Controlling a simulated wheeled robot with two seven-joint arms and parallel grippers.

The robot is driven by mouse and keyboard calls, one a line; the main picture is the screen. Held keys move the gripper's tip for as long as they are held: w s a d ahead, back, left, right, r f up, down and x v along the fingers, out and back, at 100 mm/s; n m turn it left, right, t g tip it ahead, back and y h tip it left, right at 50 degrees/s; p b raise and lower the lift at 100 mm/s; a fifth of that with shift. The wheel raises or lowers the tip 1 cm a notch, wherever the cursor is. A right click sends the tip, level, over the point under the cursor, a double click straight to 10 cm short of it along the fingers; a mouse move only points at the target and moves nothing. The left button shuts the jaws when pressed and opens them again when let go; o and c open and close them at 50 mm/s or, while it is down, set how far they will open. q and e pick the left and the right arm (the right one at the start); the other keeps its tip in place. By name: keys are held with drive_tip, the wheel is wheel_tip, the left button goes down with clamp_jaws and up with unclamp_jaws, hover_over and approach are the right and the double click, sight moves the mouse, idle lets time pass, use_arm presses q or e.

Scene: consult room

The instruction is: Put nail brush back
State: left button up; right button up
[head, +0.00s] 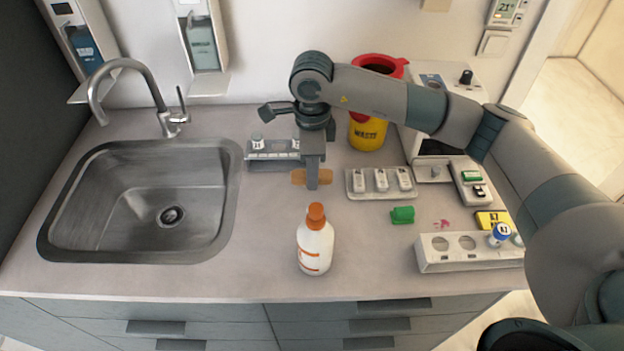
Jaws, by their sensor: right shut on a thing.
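The nail brush (326,177) shows as a small orange-brown block at the middle of the counter, behind the white bottle. My right gripper (312,184) points down and is shut on it; the fingers cover its middle. I cannot tell whether the brush touches the counter. A grey holder with a pale label strip (272,155) lies just behind and to the left of the brush, close to the sink. It has a small white-topped item on its left end. My left gripper is not in view.
A white bottle with an orange cap (315,246) stands in front of the gripper. A steel sink (228,200) is at left. To the right are a tray of white pieces (358,191), a green block (402,215), a white rack (450,260) and a yellow waste bin (367,134).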

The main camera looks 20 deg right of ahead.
drive_tip(key=shift+f, duration=0.15)
wheel_tip(320, 180, down, 3)
drive_tip(key=shift+r+p, duration=0.2)
drive_tip(key=shift+p, duration=0.55)
drive_tip(key=shift+f, duration=0.45)
drive_tip(key=shift+f, duration=0.15)
drive_tip(key=o, duration=1)
